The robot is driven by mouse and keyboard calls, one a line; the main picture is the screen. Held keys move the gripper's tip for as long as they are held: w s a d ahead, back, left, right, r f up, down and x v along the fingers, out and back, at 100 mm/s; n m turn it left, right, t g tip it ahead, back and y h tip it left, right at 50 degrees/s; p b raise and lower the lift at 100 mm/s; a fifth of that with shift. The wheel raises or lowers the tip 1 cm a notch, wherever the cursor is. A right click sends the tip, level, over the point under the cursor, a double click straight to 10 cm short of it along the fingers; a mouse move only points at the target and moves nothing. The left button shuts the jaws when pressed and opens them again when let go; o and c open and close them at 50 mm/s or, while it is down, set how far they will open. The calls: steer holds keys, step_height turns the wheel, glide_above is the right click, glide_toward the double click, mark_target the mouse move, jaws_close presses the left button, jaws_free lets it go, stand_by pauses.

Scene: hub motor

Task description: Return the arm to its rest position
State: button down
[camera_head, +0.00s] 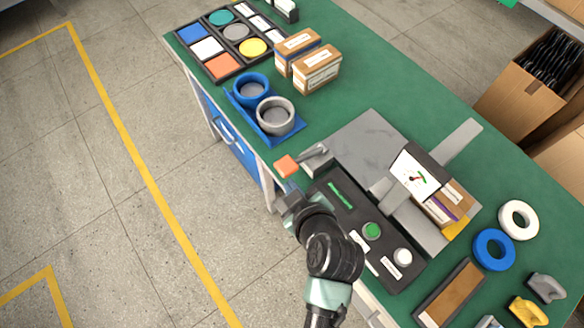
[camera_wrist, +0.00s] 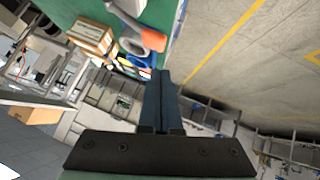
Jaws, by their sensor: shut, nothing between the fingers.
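My gripper (camera_head: 290,205) is at the front edge of the green workbench (camera_head: 375,75) in the head view, with my dark arm reaching up from the bottom. In the wrist view the two dark fingers of my gripper (camera_wrist: 161,75) lie together with nothing between them. The orange-tipped lever (camera_head: 287,166) of the bench fixture is just above my gripper in the head view. That orange tip also shows in the wrist view (camera_wrist: 153,40), near the fingertips. I cannot tell the exact gap between them.
A dark control panel (camera_head: 345,215) with a green button (camera_head: 371,230) lies right of my gripper. A blue tray with a blue ring cup (camera_head: 251,88) and a grey one (camera_head: 275,115) is above. Cardboard boxes (camera_head: 316,70) stand behind. The floor left of the bench is clear.

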steer(key=w+d+r+m+t+h, duration=0.1)
steer(key=w+r+t, duration=0.25)
steer(key=r, duration=0.75)
steer(key=w+r+m+t, duration=0.15)
steer(key=w+r, duration=0.25)
steer(key=r, duration=0.7)
steer(key=w+d+r+m+t+h, duration=0.1)
steer(key=w+r+t, duration=0.3)
steer(key=r, duration=0.6)
steer(key=s+a+r+m+t, duration=0.1)
steer(key=s+r+t, duration=0.2)
steer(key=r, duration=0.7)
steer(key=s+a+r+m+t, duration=0.1)
steer(key=s+r, duration=0.4)
steer(key=r, duration=0.5)
steer(key=s+r+m+t+h, duration=0.1)
steer(key=s+r+m+t, duration=0.2)
steer(key=r, duration=0.7)
steer(key=shift+s+a+r+t, duration=0.4)
steer(key=shift+s+t, duration=0.4)
steer(key=shift+t, duration=0.3)
steer(key=shift+f, duration=0.1)
